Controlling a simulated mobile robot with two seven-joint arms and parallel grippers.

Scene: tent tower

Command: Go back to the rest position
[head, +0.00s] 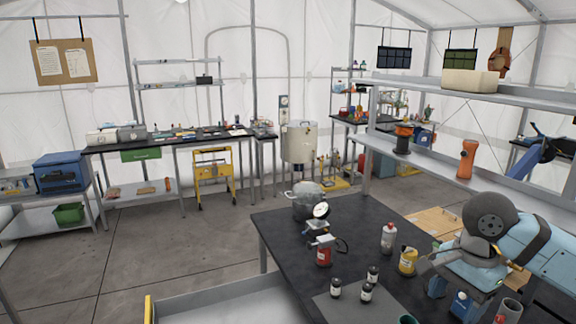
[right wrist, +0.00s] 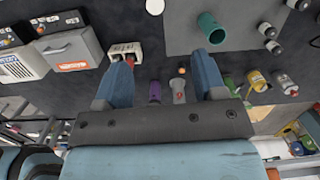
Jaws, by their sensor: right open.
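My right gripper (right wrist: 163,58) is open in the right wrist view, its two blue fingers spread wide apart. Nothing is clamped between them. A purple bottle (right wrist: 155,92) and a grey bottle (right wrist: 179,91) show in the gap, apparently on the dark table beyond. In the head view my right arm (head: 535,245) reaches in from the right over the table's right part. Its fingers are hard to make out there. My left gripper is in neither view.
The black table (head: 375,215) bears a metal pot (head: 307,203), a red canister with gauge (head: 323,256), a white bottle (head: 388,239), a yellow bottle (head: 408,261) and several black-capped vials. A shelf rack (head: 435,92) stands close behind my right arm. Floor (head: 180,255) at left is clear.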

